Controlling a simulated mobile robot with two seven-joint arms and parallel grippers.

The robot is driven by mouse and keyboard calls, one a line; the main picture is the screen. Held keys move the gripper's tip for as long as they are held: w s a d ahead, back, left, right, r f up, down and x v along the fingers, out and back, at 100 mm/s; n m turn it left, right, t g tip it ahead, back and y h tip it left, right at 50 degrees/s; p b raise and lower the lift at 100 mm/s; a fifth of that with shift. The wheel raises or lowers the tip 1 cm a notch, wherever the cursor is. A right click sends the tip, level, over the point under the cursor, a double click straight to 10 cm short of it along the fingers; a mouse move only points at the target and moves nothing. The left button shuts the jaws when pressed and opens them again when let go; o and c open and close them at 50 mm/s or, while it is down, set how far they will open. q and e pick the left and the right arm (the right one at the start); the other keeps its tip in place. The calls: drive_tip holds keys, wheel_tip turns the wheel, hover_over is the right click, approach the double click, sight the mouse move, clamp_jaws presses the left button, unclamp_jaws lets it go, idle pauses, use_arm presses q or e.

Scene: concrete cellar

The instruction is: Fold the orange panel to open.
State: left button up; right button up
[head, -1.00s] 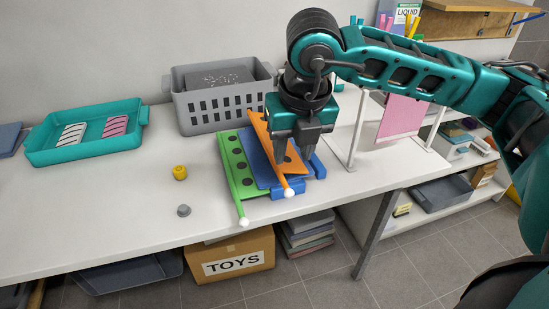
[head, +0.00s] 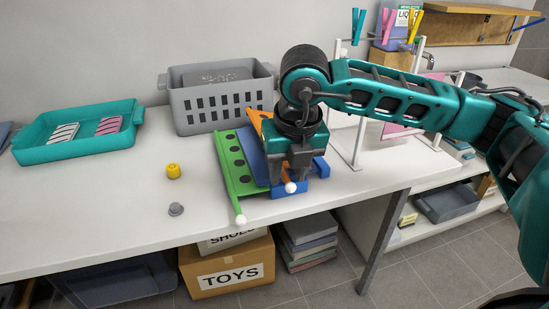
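The orange panel (head: 256,123) is mostly hidden behind my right gripper. Its far end and the white knob (head: 290,187) at its near end show. It stands on a blue base (head: 317,184), beside a slanted blue panel (head: 252,151) and a green panel (head: 240,178) with dark round spots and its own white knob (head: 240,220). My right gripper (head: 290,177) points down over the orange panel's near part. Its two fingers look apart; whether they touch the panel cannot be told. My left gripper is not in view.
A grey basket (head: 215,121) stands behind, with a teal tray (head: 75,153) to its left. A yellow toy head (head: 173,171) and a grey piece (head: 176,209) lie left of the panels. A white rack (head: 357,150) with clothespins stands to the right. The table's front edge is close.

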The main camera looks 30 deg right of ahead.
drive_tip(key=shift+c, duration=0.4)
clamp_jaws()
drive_tip(key=shift+s+d+r+p, duration=0.2)
drive_tip(key=shift+d+r+p, duration=0.15)
drive_tip(key=shift+d+r, duration=0.5)
drive_tip(key=shift+a+r, duration=0.1)
drive_tip(key=shift+a, duration=0.05)
drive_tip(key=shift+s+d+r, duration=0.25)
drive_tip(key=shift+d+r, duration=0.35)
drive_tip(key=shift+d, duration=0.35)
